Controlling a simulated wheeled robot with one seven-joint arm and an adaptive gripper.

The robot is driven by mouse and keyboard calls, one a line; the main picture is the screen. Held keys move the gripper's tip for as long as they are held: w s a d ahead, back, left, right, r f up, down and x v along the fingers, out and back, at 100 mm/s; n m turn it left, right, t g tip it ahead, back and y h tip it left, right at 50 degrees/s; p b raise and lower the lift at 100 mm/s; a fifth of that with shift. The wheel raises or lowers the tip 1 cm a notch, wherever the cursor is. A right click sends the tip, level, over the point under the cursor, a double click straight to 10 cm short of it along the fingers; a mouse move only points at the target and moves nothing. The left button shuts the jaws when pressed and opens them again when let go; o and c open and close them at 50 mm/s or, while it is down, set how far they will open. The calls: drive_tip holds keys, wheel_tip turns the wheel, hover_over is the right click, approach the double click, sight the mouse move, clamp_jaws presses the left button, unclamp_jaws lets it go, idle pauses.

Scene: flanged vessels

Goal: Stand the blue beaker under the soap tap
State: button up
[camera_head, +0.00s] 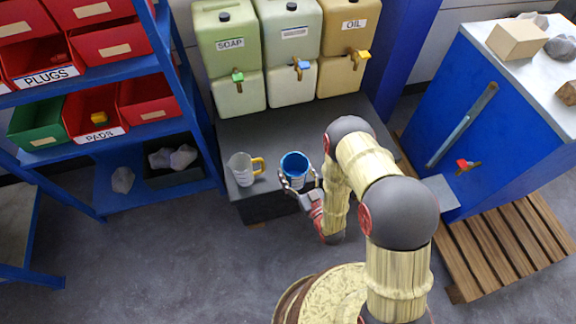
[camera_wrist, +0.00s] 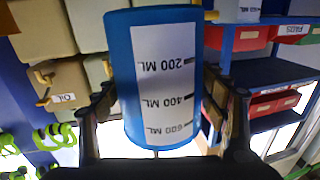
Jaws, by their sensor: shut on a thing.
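The blue beaker (camera_head: 294,163) is upright at the front of the grey bench, in front of the middle tank and right of the soap tap. In the wrist view the beaker (camera_wrist: 130,70), with a white volume scale, fills the middle and looks inverted. My gripper (camera_head: 299,181) is shut on it, one finger on each side. I cannot tell whether its base touches the bench. The soap tap (camera_head: 237,76) is green, on the green tank labelled SOAP (camera_head: 228,45) at the left of the row. The beaker is not under it.
A white mug (camera_head: 241,171) with a yellow handle stands left of the beaker. The bench (camera_head: 232,131) is bare below the soap tap. A blue tap (camera_head: 301,65) and a yellow OIL tap (camera_head: 359,55) are to the right. A blue bin shelf (camera_head: 165,60) stands left.

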drive_tip(key=shift+w+a+f+b, duration=0.45)
drive_tip(key=shift+w+f+b, duration=0.6)
drive_tip(key=shift+w+f, duration=1.05)
drive_tip(key=shift+w+a+f+b, duration=0.4)
drive_tip(key=shift+w+f+b, duration=0.7)
drive_tip(key=shift+w+f, duration=0.95)
drive_tip(key=shift+w+a+f+b, duration=0.45)
drive_tip(key=shift+w+f+b, duration=0.6)
drive_tip(key=shift+w+f, duration=1.05)
drive_tip(key=shift+w+r, duration=0.1)
drive_tip(key=shift+r, duration=0.05)
drive_tip(key=o, duration=1.4)
drive_tip(key=shift+f, duration=0.2)
drive_tip(key=shift+c, duration=0.2)
